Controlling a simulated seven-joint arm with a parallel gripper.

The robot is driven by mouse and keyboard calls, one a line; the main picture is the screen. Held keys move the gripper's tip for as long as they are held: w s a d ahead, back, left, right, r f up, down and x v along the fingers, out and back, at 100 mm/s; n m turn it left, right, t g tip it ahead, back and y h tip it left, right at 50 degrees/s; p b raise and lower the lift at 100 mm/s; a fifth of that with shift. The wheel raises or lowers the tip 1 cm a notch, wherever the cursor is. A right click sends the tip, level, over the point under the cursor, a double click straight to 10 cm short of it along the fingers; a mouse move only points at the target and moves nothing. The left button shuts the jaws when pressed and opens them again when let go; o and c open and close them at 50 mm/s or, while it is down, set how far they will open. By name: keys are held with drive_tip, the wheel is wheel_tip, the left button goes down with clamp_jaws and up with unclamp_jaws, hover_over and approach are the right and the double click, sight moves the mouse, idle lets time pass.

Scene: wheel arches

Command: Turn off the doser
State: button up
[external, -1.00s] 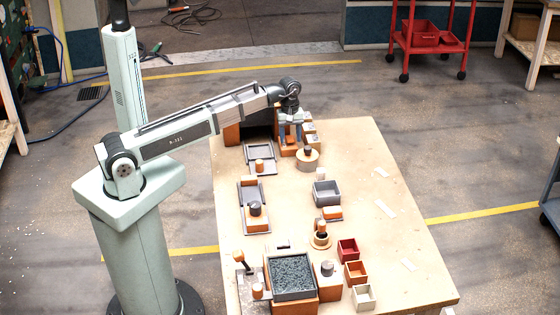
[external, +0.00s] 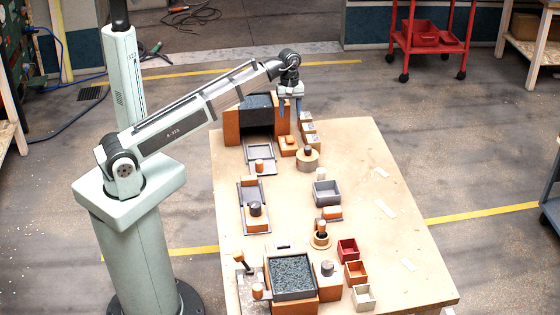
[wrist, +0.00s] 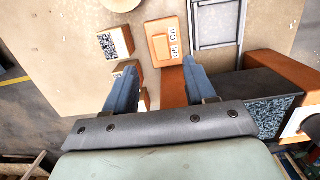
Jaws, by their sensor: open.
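My gripper (external: 291,114) is open and empty, raised above the far end of the table, beside the large orange-and-dark hopper unit (external: 232,128). I take this unit to be the doser, though no readable name shows. Dark granules fill its top, which also shows in the wrist view (wrist: 257,103). A small orange box (external: 288,147) with pale markings sits to its right, below my gripper. In the wrist view that orange box (wrist: 163,48) lies just beyond and between my fingertips (wrist: 160,66). I cannot tell a switch position on it.
A round wooden piece (external: 307,160) and a metal-framed tray (external: 259,153) are close by. A second granule-filled box (external: 268,284) stands at the near end.

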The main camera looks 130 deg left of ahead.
drive_tip(key=shift+s+a+r, duration=0.1)
drive_tip(key=shift+s+r, duration=0.05)
drive_tip(key=shift+r, duration=1.35)
